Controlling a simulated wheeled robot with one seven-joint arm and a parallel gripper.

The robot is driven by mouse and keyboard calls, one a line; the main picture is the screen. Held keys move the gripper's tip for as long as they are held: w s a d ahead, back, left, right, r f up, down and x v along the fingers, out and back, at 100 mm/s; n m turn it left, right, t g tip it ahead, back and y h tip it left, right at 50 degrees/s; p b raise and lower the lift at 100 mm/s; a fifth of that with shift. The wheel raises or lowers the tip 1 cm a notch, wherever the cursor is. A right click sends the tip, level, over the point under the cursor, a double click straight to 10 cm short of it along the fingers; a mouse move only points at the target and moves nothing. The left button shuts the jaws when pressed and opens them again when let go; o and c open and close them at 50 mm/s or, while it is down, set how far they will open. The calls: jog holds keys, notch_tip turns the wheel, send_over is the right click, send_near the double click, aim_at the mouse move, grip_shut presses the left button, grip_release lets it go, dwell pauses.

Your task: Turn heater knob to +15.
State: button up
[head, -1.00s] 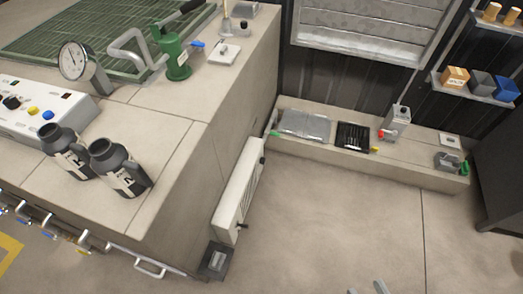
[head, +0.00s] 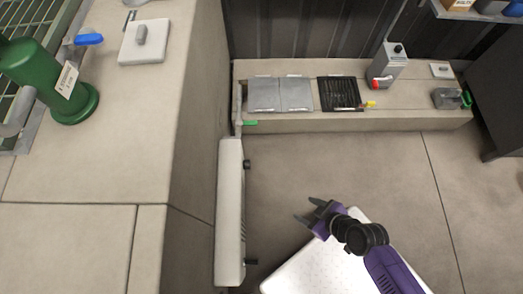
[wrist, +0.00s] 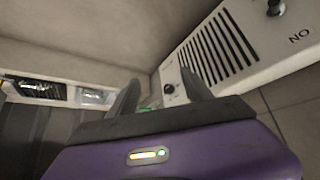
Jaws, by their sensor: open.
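The heater (head: 229,215) is a white slatted panel standing against the side of the concrete block in the head view. Its far black knob (head: 247,164) and near black knob (head: 251,262) stick out to the right. In the wrist view the heater (wrist: 258,62) runs along the upper right. There the far knob (wrist: 169,88) shows between my fingers, and the near one (wrist: 275,8) is beside lettering reading "NO". The scale marks are too small to read. My gripper (head: 308,210) is open and empty, right of the heater and apart from both knobs.
A low concrete ledge (head: 300,122) runs along the back wall, with a green-handled valve (head: 248,123) at its left end near the heater. The tall concrete block (head: 190,120) bounds the left. Floor (head: 400,190) right of my gripper is clear.

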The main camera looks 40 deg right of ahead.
jog(key=w+a+f+n+g+y+b, duration=0.1)
jog(key=w+f+y+b, duration=0.3)
jog(key=f, duration=0.9)
jog(key=n+t+y+b, duration=0.5)
jog(key=n+y+b, duration=0.4)
jog(key=b, duration=0.8)
send_near(247, 165)
jog(key=w+f+m, duration=0.1)
jog(key=w+f, duration=0.1)
jog(key=x, duration=0.7)
jog(key=shift+s+a+r+y, duration=0.2)
jog(key=shift+s+a+y, duration=0.05)
jog(key=shift+y, duration=0.15)
jog(key=shift+c, duration=0.2)
grip_shut()
